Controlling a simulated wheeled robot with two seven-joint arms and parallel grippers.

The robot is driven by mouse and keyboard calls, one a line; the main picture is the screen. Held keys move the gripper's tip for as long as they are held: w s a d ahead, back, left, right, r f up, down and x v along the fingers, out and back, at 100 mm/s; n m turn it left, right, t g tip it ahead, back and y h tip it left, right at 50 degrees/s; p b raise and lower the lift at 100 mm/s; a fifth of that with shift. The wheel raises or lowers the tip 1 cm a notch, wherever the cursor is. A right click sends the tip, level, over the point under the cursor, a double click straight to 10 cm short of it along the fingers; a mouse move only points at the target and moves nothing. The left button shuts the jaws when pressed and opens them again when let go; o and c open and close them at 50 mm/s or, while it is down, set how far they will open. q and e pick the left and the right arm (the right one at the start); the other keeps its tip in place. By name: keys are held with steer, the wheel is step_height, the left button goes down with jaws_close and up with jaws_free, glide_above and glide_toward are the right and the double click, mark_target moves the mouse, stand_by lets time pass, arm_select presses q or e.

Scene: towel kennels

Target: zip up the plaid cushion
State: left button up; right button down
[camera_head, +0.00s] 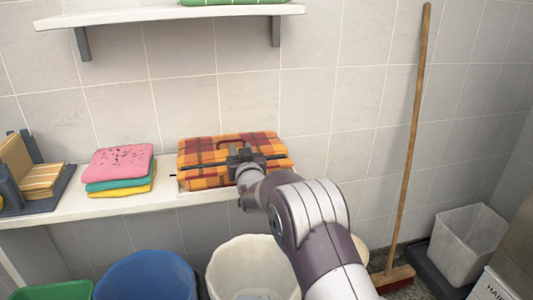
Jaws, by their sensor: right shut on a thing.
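The orange and maroon plaid cushion (205,164) lies flat on the white shelf against the tiled wall. A dark zip line runs along its front side, with lighter plaid below it. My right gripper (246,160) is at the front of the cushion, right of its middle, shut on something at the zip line. The zip pull itself is hidden behind the gripper, so I cannot make it out. My right arm comes up from the bottom of the view and covers the shelf's right end. My left gripper is not in view.
Folded pink, teal and yellow towels (121,168) sit left of the cushion on the white shelf (100,207). A blue bin (152,275) and a cream bin (245,270) stand below. A broom (408,140) leans on the wall at right. An upper shelf (165,15) hangs above.

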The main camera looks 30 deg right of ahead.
mark_target(189, 158)
steer(key=w+a+p, duration=0.1)
steer(key=a, duration=0.3)
steer(key=w+a+p, duration=0.1)
steer(key=a, duration=0.4)
steer(key=w+a+p, duration=0.1)
steer(key=a, duration=0.3)
steer(key=shift+w+a, duration=0.15)
steer(key=shift+a, duration=0.15)
steer(key=c, duration=0.8)
jaws_free()
steer(key=shift+c, duration=0.2)
steer(key=v, duration=1.2)
steer(key=shift+s+a, duration=0.15)
steer(key=shift+s, duration=0.15)
steer(key=shift+f, duration=0.1)
